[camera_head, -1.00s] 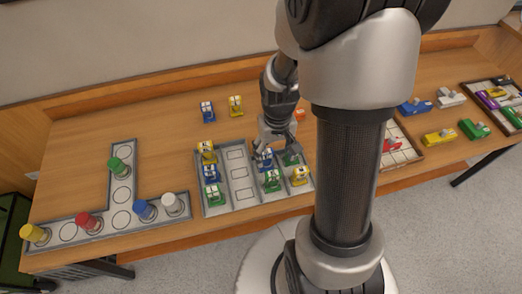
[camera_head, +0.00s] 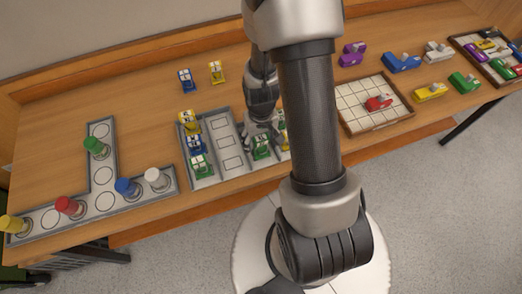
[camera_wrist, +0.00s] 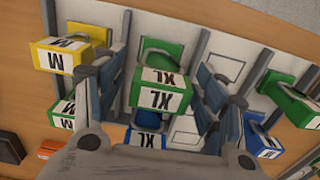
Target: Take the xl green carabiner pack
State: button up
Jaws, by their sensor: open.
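The XL green carabiner pack (camera_wrist: 162,90) is in the wrist view, its white XL label facing the camera. My gripper (camera_wrist: 155,88) is open, with one finger on each side of this pack; I cannot tell whether they touch it. A blue XL pack (camera_wrist: 146,139) sits close by in the same row, partly hidden. In the head view my gripper (camera_head: 262,128) is low over the grey sorting rack (camera_head: 212,182), just behind the green pack (camera_head: 262,147). My arm hides the rack's right part.
A yellow M pack (camera_wrist: 62,52) and a green M pack (camera_wrist: 63,112) are left in the wrist view. A green pack (camera_wrist: 292,102) and a blue pack (camera_wrist: 262,142) are right. A tray with a red piece (camera_head: 379,103) stands right of my arm.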

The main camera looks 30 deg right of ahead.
notch_tip(320, 180, down, 3)
jog(key=shift+b, duration=0.35)
jog(key=shift+r, duration=0.1)
jog(key=c, duration=1.2)
